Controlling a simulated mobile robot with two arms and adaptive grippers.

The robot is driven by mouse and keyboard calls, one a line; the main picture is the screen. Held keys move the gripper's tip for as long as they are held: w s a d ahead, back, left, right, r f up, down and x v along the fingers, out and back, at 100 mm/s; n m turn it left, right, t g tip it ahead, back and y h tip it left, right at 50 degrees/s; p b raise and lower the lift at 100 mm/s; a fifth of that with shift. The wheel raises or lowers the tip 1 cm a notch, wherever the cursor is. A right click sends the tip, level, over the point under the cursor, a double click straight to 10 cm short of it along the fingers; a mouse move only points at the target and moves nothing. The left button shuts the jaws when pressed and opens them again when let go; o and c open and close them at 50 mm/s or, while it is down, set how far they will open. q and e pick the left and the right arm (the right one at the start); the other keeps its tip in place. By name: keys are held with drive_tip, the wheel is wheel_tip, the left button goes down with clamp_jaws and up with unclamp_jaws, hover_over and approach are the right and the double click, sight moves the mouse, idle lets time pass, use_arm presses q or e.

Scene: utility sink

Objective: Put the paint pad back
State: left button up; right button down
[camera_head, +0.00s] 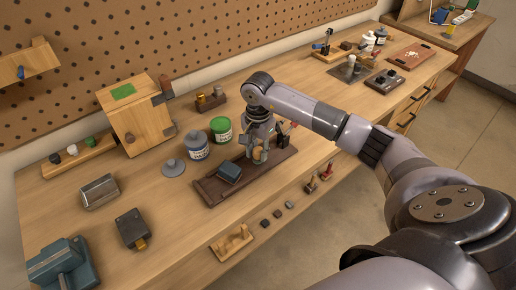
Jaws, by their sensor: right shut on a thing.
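A long dark brown tray (210,188) lies on the workbench in the middle of the view. A small dark block with a blue-grey top (229,172) sits in its left part; it may be the paint pad, but I cannot tell for sure. I cannot tell whether this piece touches the tray. My left gripper is not in view.
A green-lidded jar (221,129), a blue-grey jar (196,146) and a round grey disc (173,168) stand behind the tray. A wooden box (138,115) is at the back left. Bench left of the tray is partly clear.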

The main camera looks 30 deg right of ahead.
sight(258, 150)
drive_tip(key=shift+f, duration=0.15)
drive_tip(key=c, duration=1.3)
unclamp_jaws()
drive_tip(key=shift+r, duration=0.35)
drive_tip(key=shift+r+b, duration=1.6)
drive_tip(key=shift+r, duration=4.3)
